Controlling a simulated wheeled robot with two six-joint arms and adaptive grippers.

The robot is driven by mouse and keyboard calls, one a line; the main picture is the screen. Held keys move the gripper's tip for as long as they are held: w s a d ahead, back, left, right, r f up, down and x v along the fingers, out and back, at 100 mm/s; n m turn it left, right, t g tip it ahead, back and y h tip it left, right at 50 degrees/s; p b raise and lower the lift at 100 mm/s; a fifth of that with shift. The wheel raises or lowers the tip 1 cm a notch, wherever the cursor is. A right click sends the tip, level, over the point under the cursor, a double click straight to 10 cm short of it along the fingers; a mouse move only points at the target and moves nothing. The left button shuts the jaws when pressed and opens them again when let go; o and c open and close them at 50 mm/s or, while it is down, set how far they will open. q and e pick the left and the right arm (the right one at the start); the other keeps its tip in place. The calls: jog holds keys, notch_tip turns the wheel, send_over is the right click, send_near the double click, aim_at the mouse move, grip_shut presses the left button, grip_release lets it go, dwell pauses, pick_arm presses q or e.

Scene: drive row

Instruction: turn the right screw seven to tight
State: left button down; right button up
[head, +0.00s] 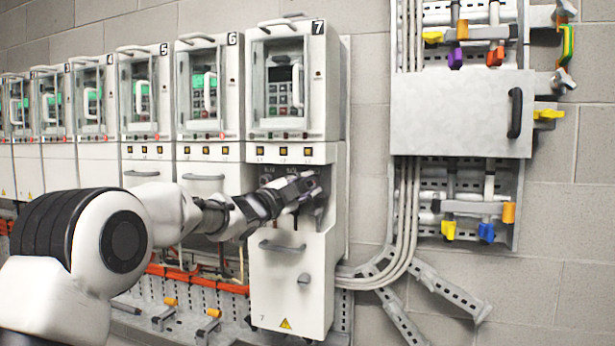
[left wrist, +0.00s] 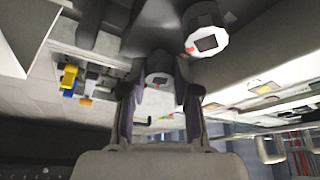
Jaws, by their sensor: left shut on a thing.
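Drive unit seven (head: 293,262) is the rightmost cabinet of the row and has a "7" on its upper box. My left gripper (head: 308,188) reaches its recessed panel below the yellow buttons. In the left wrist view the two fingers (left wrist: 158,95) are shut on a pale knob with a dark square face and a red mark, the right screw (left wrist: 158,80). A second, similar knob, the left screw (left wrist: 207,42), stands beside it, free of the fingers. In the head view my gripper hides most of both screws. My right gripper is not in view.
Drive unit six (head: 209,90) and several like units stand to the left. A grey box (head: 458,112) with a black handle and coloured valve levers are on the wall to the right.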

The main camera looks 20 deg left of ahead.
pick_arm(q)
jog(key=m+g+p, duration=0.1)
jog(key=m+p, duration=0.1)
jog(key=m+g+p, duration=0.1)
jog(key=m+p, duration=0.1)
jog(key=m, duration=0.1)
jog(key=shift+r+m+p, duration=0.3)
jog(key=shift+r, duration=0.1)
jog(key=shift+f+m+g+y+p, duration=0.1)
jog(key=shift+m+g+y+p, duration=0.2)
jog(key=shift+m+g+p, duration=0.6)
jog(key=shift+m+t, duration=0.3)
jog(key=shift+m, duration=0.2)
jog(key=c, duration=0.8)
grip_release()
jog(key=shift+f, duration=0.1)
jog(key=shift+c, duration=0.2)
